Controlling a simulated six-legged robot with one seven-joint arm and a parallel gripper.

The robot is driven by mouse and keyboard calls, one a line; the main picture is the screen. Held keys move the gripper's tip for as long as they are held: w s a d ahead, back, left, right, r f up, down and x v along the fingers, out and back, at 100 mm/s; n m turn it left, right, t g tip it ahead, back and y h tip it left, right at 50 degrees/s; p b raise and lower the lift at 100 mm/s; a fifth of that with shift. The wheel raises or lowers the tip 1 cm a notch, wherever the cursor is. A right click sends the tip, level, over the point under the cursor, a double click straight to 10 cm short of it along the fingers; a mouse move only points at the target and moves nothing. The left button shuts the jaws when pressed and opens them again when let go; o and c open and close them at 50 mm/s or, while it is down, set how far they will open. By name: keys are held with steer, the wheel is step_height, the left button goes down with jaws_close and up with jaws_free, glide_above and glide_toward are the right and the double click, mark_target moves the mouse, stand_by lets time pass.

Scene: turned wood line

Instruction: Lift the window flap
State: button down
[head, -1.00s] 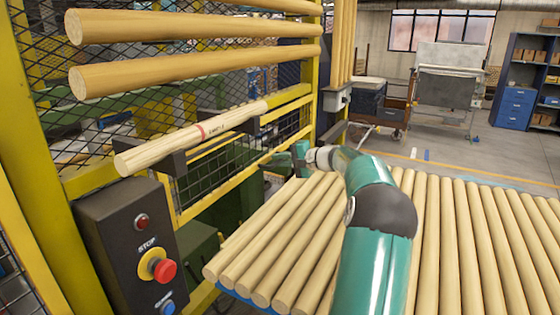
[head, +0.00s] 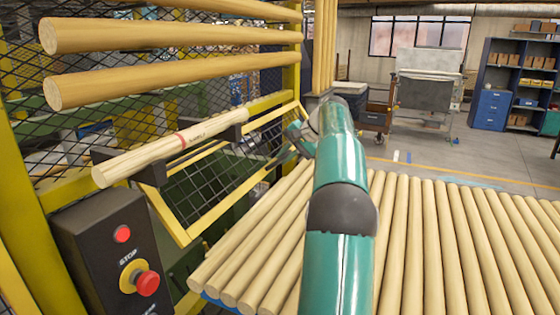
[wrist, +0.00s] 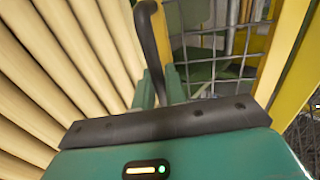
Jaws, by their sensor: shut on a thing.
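The window flap (head: 228,209) is a yellow frame with dark wire mesh, set in the yellow fence. It is tilted, its lower edge swung out from the fence towards the dowels. My gripper (head: 300,135) is at the flap's right side, partly hidden by my arm. In the wrist view, my gripper (wrist: 160,86) is shut on a dark curved handle (wrist: 150,35), with the flap's mesh (wrist: 205,62) just to its right.
Many dowels (head: 430,240) lie side by side right of the flap. A marked dowel (head: 160,155) rests on dark brackets above it. A control box (head: 105,250) with a red stop button stands at the left. More dowels (head: 170,75) cross the fence higher up.

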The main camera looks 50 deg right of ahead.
steer(key=shift+s+d+r, duration=0.1)
steer(key=shift+s+r, duration=0.3)
steer(key=shift+r, duration=0.2)
steer(key=c, duration=1.6)
jaws_free()
steer(key=shift+o, duration=0.2)
steer(key=shift+f, duration=0.1)
